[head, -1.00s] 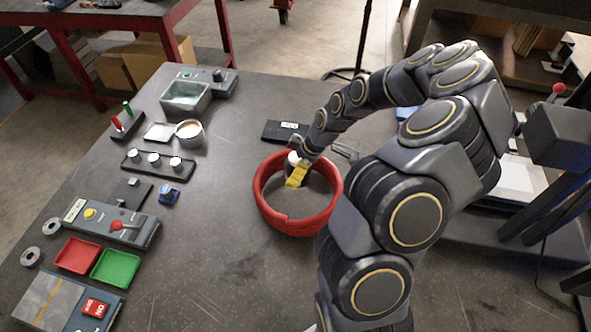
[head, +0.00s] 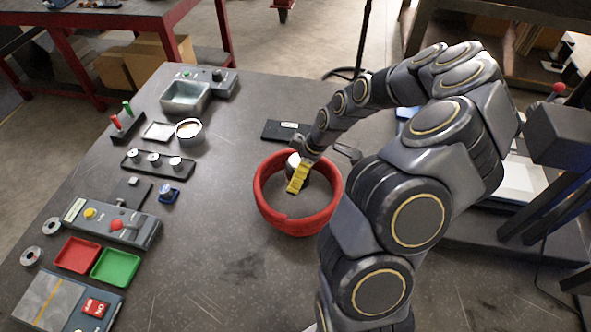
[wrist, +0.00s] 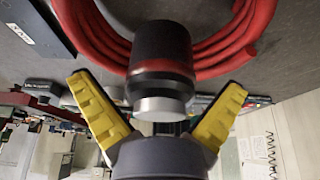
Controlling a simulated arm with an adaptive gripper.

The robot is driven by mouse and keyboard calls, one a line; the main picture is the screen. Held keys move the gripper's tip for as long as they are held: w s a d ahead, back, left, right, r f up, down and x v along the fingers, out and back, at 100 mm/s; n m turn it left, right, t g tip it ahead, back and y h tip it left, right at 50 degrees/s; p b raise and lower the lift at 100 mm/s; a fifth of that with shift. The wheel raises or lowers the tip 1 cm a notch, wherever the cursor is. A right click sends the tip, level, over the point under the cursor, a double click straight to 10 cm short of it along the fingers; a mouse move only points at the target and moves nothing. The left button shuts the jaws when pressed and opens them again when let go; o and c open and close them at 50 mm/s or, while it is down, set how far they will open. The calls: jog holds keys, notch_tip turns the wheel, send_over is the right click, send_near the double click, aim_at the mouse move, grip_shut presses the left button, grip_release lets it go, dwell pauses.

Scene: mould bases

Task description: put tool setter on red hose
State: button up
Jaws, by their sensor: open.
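The red hose (head: 298,226) lies as a coiled ring in the middle of the table; its coils also show in the wrist view (wrist: 95,40). The tool setter (wrist: 160,55), a dark cylinder with a red band and a silver end, stands between my fingers in the wrist view and overlaps the hose there. In the head view its pale part (head: 293,160) shows at the far inner side of the ring, partly hidden by my gripper. My gripper (head: 297,180) has yellow fingers, spread open with gaps on both sides of the tool setter. I cannot tell what its base rests on.
A dark flat block (head: 286,131) lies just behind the hose. Red (head: 77,255) and green (head: 115,266) trays, a control box (head: 110,225) and a rack with knobs (head: 158,163) line the left. The table between them and the hose is mostly clear.

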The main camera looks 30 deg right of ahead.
jog(key=v, duration=1)
jog(key=s+a+r, duration=0.1)
jog(key=a+r, duration=0.4)
jog(key=a, duration=0.1)
jog(key=s+a+r+m+g+h, duration=0.1)
jog(key=s+a+r+m+g, duration=0.2)
jog(key=s+a, duration=0.4)
jog(key=s+a+r+m+g+h, duration=0.1)
jog(key=s+a+m, duration=0.1)
jog(key=s, duration=0.4)
jog(key=s+a+r+m+h, duration=0.1)
jog(key=s+a+m, duration=0.2)
jog(key=s, duration=0.4)
jog(key=shift+s+m+g, duration=0.25)
jog(key=shift+m+g, duration=0.15)
jog(key=shift+m, duration=0.1)
